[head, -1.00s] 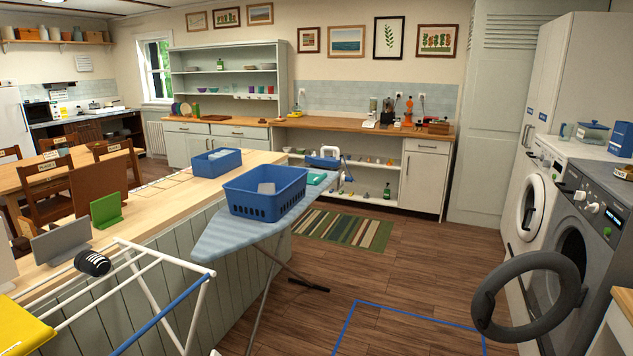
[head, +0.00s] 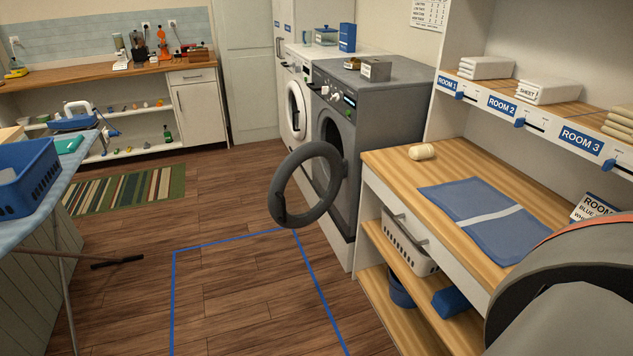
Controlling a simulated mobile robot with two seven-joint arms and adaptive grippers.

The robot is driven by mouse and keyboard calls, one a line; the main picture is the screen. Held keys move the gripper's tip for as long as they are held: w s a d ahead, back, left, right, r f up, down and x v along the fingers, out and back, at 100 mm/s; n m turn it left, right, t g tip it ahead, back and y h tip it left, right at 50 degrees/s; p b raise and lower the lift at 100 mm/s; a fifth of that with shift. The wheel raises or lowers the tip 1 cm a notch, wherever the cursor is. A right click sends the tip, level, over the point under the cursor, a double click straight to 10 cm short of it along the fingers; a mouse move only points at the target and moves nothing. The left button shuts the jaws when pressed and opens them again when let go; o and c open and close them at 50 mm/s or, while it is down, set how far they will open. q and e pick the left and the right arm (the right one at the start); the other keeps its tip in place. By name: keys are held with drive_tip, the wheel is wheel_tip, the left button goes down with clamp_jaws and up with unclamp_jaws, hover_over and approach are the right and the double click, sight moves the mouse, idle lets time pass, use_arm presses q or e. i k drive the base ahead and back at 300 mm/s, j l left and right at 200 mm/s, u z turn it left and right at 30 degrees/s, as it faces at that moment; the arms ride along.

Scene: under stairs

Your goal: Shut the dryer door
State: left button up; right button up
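The grey dryer (head: 375,110) stands against the right wall beside a white machine. Its round dark door (head: 307,184) is open and swung out into the room, with the dark drum opening (head: 333,137) showing behind it. Nothing touches the door. Neither of my grippers is in view. A large grey and dark arm part of mine, with an orange band, fills the lower right corner.
A wooden counter (head: 455,160) with a blue folded cloth (head: 487,215) stands right of the dryer. A blue outline (head: 235,240) marks clear floor before the door. An ironing board (head: 72,170) with a blue basket (head: 22,183) is at left.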

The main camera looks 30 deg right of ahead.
sight(311, 150)
drive_tip(key=z, duration=1.05)
drive_tip(key=i+j+z, duration=0.55)
drive_tip(key=i+j, duration=0.1)
drive_tip(key=j, duration=0.1)
